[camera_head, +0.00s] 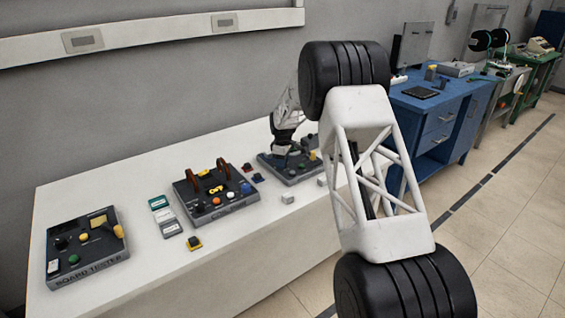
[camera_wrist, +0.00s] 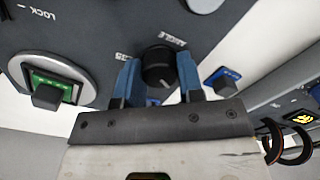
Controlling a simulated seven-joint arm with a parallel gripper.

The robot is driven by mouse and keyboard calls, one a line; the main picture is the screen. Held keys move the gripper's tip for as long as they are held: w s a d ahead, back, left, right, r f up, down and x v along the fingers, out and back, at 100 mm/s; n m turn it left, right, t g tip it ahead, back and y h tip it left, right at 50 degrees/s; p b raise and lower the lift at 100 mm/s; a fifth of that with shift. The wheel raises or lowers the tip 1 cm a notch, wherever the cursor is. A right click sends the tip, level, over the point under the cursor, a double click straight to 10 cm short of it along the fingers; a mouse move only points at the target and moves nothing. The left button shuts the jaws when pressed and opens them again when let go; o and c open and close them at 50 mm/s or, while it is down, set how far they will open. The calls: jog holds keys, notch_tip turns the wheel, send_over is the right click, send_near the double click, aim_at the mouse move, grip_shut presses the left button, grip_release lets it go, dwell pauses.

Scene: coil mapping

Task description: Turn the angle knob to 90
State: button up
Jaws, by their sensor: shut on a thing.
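The angle knob (camera_wrist: 157,66) is black and round and sits on the grey panel, beside a partly hidden label that seems to read "ANGLE". In the wrist view my gripper (camera_wrist: 158,80) has its two blue fingers on either side of the knob, closed on it. A pale mark shows at the knob's near edge; the scale is mostly hidden, so I cannot read the angle. In the head view my gripper (camera_head: 284,148) is down at the far panel (camera_head: 296,174), and the knob cannot be made out there.
In the wrist view, a green square with a dark knob (camera_wrist: 47,95) lies left near "LOCK", and a blue-based dark knob (camera_wrist: 222,82) lies right. In the head view, a middle panel (camera_head: 240,197) with brown hoops and a board tester (camera_head: 88,277) stand on the white table (camera_head: 165,285).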

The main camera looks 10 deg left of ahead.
jog(key=m, duration=1.2)
jog(key=shift+m, duration=1.9)
jog(key=o, duration=0.9)
